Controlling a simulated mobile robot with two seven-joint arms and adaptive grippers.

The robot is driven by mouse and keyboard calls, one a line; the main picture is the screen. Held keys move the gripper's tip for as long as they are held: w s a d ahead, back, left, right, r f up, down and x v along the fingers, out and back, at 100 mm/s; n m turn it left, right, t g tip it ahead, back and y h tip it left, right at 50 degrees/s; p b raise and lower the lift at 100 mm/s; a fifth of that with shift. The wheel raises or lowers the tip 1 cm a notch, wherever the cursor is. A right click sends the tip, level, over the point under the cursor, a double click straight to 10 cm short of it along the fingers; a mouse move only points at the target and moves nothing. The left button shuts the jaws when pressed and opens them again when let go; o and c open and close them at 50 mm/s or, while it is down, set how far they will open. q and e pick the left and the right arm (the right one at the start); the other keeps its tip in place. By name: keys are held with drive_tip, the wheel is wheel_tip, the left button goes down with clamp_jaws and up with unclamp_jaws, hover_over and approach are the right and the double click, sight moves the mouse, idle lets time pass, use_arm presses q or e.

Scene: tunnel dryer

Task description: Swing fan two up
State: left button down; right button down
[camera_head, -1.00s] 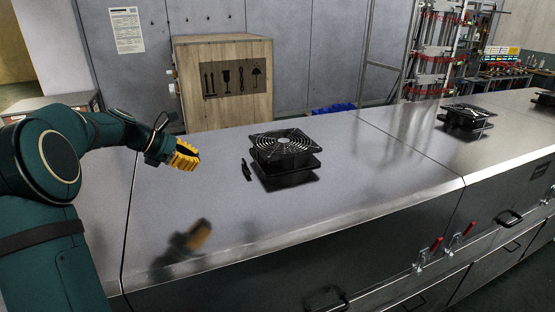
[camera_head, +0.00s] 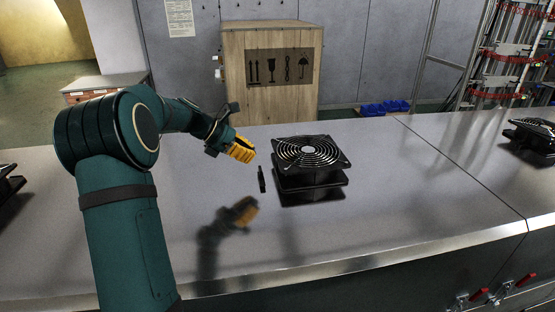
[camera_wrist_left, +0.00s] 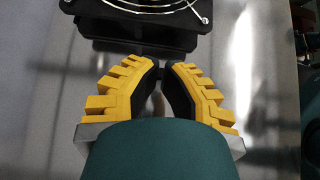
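A black square fan (camera_head: 308,152) with a round wire grille sits on its dark base on the grey dryer top, in the middle of the head view. Its lower edge shows at the top of the left wrist view (camera_wrist_left: 140,36). A small black upright handle (camera_head: 262,179) stands just left of it. My left gripper (camera_head: 243,150), with yellow ridged fingers, is left of the fan, above the dryer top and apart from the fan. In the left wrist view its fingertips (camera_wrist_left: 162,66) nearly meet, with a small dark piece between or behind them. My right gripper is not in view.
Another fan (camera_head: 533,135) sits at the right edge, and part of one (camera_head: 8,183) shows at the left edge. A wooden crate (camera_head: 271,104) and blue bins (camera_head: 384,107) stand behind the dryer. Red-handled latches (camera_head: 480,293) line its front. The top right of the middle fan is clear.

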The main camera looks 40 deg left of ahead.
sight(274, 180)
use_arm(q)
drive_tip(key=shift+d+f, duration=0.15)
drive_tip(key=shift+d, duration=0.05)
drive_tip(key=shift+w+d+f, duration=0.2)
drive_tip(key=shift+d+f, duration=0.4)
drive_tip(key=shift+d, duration=0.3)
drive_tip(key=x, duration=0.4)
drive_tip(key=shift+w+f, duration=0.25)
drive_tip(key=shift+w, duration=0.2)
drive_tip(key=shift+w+d+f, duration=0.25)
drive_tip(key=shift+d+f, duration=0.1)
drive_tip(key=shift+w+d+f, duration=0.1)
drive_tip(key=shift+w+f, duration=0.15)
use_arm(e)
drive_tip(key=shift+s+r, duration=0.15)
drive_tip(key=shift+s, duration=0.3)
use_arm(q)
drive_tip(key=shift+r, duration=0.1)
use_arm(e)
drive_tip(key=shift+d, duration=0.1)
use_arm(q)
drive_tip(key=shift+r, duration=0.1)
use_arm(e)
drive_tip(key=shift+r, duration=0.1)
